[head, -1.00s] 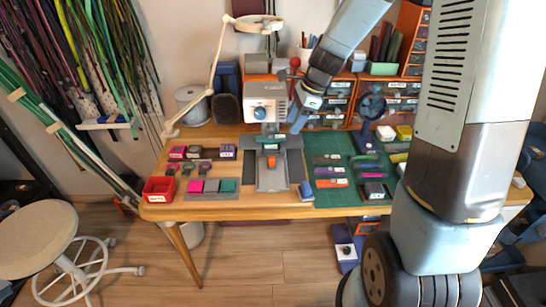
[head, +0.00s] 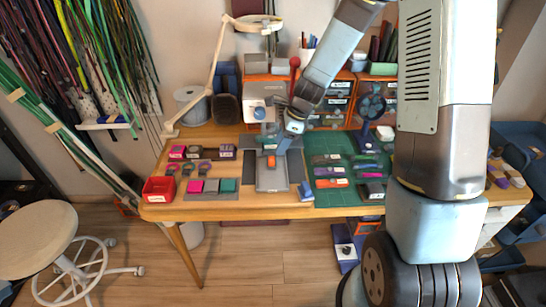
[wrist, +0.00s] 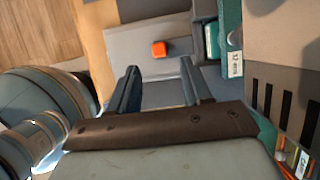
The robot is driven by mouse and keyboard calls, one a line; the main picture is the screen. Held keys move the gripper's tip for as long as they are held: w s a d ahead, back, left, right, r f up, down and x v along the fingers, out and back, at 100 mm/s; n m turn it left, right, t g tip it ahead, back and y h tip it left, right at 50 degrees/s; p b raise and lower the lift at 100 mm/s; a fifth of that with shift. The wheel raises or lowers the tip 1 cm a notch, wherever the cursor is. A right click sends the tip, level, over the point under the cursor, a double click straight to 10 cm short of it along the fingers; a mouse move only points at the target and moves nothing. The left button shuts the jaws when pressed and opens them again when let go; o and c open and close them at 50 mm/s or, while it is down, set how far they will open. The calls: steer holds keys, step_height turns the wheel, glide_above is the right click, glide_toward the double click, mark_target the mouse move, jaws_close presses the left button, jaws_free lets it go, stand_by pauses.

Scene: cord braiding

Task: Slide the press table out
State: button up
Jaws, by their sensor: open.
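The press (head: 262,98) stands at the back middle of the wooden table, with a white and orange body and a blue knob. Its grey press table (head: 272,180) lies low in front of it, with a small orange block (head: 271,161) on it. The block also shows in the wrist view (wrist: 159,48), ahead of my fingertips. My gripper (wrist: 160,70) is open, with nothing between its fingers. In the head view it is just in front of the press, above the back part of the press table, and my arm hides part of the press's right side. I cannot tell whether it touches anything.
A green cutting mat (head: 325,190) with small tools lies to the right. A red bin (head: 159,189) and coloured blocks (head: 212,186) lie to the left. A lamp arm (head: 214,70) rises at the back left. Drawers (head: 338,98) stand behind my arm.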

mark_target(272, 157)
steer(key=shift+x, duration=3.35)
jaws_close()
